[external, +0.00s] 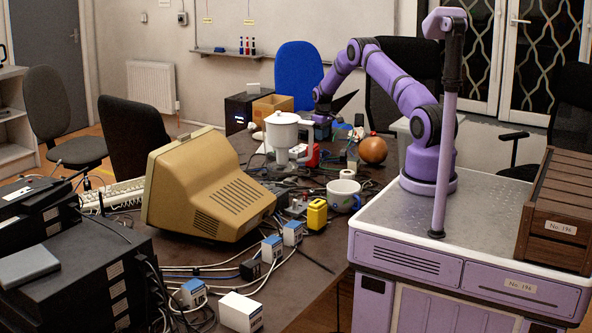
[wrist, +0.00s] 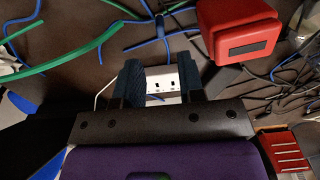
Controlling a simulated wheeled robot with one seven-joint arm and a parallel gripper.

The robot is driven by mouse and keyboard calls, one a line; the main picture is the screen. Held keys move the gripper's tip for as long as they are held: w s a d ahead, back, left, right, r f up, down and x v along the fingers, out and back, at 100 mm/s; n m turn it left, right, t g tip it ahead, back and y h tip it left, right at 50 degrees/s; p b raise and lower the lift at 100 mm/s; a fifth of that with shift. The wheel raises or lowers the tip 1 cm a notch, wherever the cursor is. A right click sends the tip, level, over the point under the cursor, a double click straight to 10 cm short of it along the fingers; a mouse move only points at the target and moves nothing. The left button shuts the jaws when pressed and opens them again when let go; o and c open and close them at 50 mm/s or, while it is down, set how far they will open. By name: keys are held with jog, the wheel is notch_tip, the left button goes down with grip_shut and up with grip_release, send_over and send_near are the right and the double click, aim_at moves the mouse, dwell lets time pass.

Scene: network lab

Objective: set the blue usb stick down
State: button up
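My gripper (wrist: 161,75) shows in the wrist view with its two dark, blue-tinted fingers apart. A white socket strip (wrist: 164,84) is visible in the gap between them, and I see nothing clamped there. I cannot pick out the blue usb stick for certain in either view. In the external view my gripper (external: 322,112) is low over the far part of the cluttered table, and its fingers are too small to make out. Small blue items lie close by, too small to identify.
In the wrist view a red box (wrist: 239,32) is at upper right, with green (wrist: 62,63) and blue cables around.

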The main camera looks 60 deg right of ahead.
jog(key=a+r+t, duration=0.1)
jog(key=a+r, duration=0.5)
jog(key=r, duration=0.5)
jog(key=a+r, duration=0.5)
jog(key=r, duration=0.7)
jog(key=s+a+r+t, duration=0.1)
jog(key=s+a+r, duration=0.4)
jog(key=a+r, duration=0.25)
jog(key=s+a+r, duration=0.4)
jog(key=a+r, duration=0.3)
jog(key=r, duration=0.1)
jog(key=s+a+r+t, duration=0.1)
jog(key=s+a+r, duration=0.3)
jog(key=s+a, duration=0.3)
jog(key=s+a+r+t, duration=0.1)
jog(key=s+a+r, duration=0.35)
jog(key=s, duration=0.35)
jog(key=s+a+f, duration=0.1)
jog(key=s+a, duration=0.3)
jog(key=s, duration=0.6)
jog(key=s+a+f+t, duration=0.1)
jog(key=s+a+f, duration=0.1)
jog(key=s, duration=0.8)
jog(key=shift+a+f, duration=0.3)
jog(key=shift+a, duration=0.55)
jog(key=o, duration=1)
